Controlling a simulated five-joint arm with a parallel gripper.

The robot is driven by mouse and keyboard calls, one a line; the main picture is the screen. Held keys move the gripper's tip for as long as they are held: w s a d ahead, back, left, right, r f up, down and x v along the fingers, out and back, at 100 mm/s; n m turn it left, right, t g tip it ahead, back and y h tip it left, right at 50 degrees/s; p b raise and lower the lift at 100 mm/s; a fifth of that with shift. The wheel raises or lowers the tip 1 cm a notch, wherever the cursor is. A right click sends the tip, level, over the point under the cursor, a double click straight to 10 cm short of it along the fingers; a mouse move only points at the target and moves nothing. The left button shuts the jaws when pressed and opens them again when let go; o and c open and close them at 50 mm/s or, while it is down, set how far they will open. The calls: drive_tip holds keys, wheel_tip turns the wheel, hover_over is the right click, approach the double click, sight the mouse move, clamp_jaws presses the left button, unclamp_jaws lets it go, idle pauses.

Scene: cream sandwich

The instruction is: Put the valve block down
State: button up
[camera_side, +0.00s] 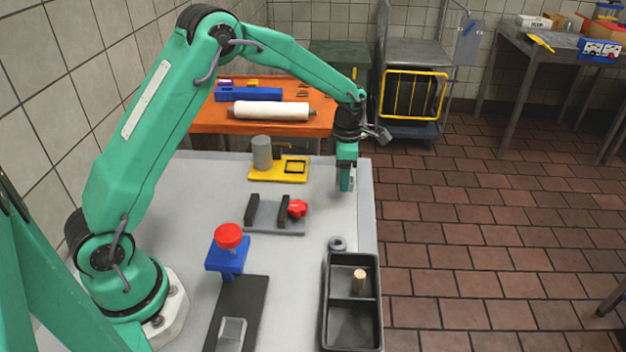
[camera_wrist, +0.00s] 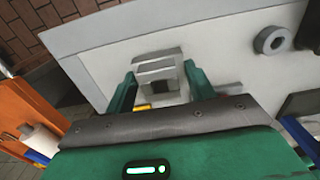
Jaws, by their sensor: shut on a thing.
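My gripper (camera_side: 346,181) points down over the right part of the grey table, near its right edge. In the wrist view, its two green fingers (camera_wrist: 160,92) are shut on a pale grey block with an opening in it, which I take to be the valve block (camera_wrist: 158,68). In the side view the fingers mostly hide the block; only a grey sliver shows. I cannot tell whether the block touches the table.
A grey ring (camera_side: 337,243) and a black two-part tray (camera_side: 326,305) with a wooden peg lie nearer the camera. Left are a dark fixture (camera_side: 262,217) with a red knob and a yellow plate (camera_side: 291,177) by a grey cylinder. A blue stand (camera_side: 227,254) has a red top. The tabletop around my gripper is clear.

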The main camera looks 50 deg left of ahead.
drive_tip(key=shift+f, duration=2)
drive_tip(key=shift+f, duration=0.1)
drive_tip(key=o, duration=1.1)
wheel_tip(320, 180, up, 12)
